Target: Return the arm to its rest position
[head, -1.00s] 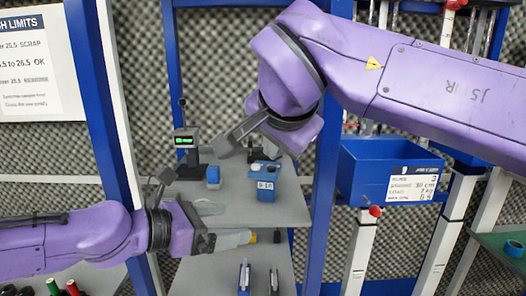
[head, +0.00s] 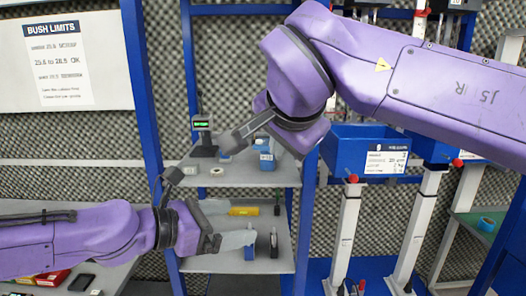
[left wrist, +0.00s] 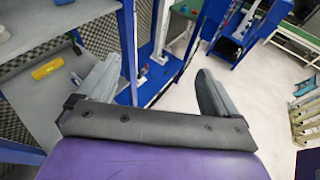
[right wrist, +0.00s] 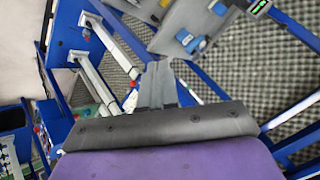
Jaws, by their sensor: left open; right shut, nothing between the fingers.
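My left arm, purple, comes in from the left in the head view. Its grey gripper (head: 236,223) is open and empty in front of the lower shelf, and its two fingers stand wide apart in the left wrist view (left wrist: 155,88). My right arm crosses the upper right of the head view, bent at a purple joint. Its gripper (head: 240,134) points left and down in front of the upper shelf. In the right wrist view its fingers (right wrist: 157,82) are together with nothing between them. Neither gripper is seen holding anything.
A blue-framed rack has an upper shelf (head: 235,182) with a small green-display device (head: 203,135) and blue items. The lower shelf (head: 215,263) bears a yellow item (head: 244,211). A blue bin (head: 350,150) hangs right. A sign (head: 70,62) is on the left.

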